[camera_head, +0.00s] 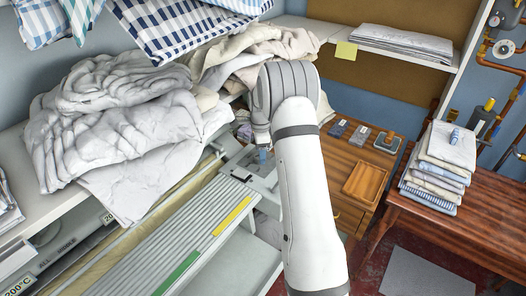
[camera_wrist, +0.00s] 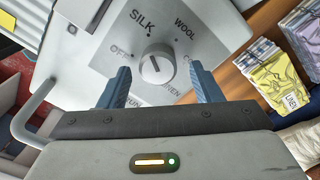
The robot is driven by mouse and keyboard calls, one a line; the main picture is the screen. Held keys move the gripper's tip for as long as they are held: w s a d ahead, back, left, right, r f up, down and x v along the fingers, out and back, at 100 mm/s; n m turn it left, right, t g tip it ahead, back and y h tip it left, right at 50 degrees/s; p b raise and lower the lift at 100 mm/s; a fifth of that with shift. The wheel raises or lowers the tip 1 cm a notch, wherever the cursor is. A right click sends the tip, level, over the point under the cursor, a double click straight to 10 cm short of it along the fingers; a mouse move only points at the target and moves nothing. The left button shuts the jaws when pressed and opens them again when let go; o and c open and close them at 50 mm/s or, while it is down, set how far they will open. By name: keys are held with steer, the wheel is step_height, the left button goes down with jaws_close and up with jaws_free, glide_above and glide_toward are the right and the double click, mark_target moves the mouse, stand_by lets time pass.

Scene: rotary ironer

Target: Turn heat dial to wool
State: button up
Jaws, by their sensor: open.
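The heat dial (camera_wrist: 157,65) is a round grey knob on a pale control panel (camera_wrist: 100,35), seen in the wrist view. Labels around it read OFF, SILK and WOOL, with others partly hidden by my fingers. WOOL is up and right of the knob. The light line on the knob runs roughly towards SILK and away from WOOL; its exact setting is hard to tell. My gripper (camera_wrist: 160,74) is open, with one blue finger on each side of the knob, apparently apart from it. In the head view my gripper (camera_head: 263,155) is over the panel, and the dial is hidden.
The ironer's slatted feed table (camera_head: 190,240) lies left of my arm. Crumpled pale linen (camera_head: 115,125) is piled behind it. A wooden cabinet (camera_head: 350,165) with small items stands right of the panel. A curved grey handle (camera_wrist: 30,115) shows at left in the wrist view.

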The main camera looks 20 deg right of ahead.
steer(key=shift+f, duration=0.6)
steer(key=shift+r, duration=0.1)
steer(key=c, duration=0.9)
steer(key=shift+d, duration=0.25)
steer(key=shift+c, duration=0.5)
steer(key=shift+a, duration=0.1)
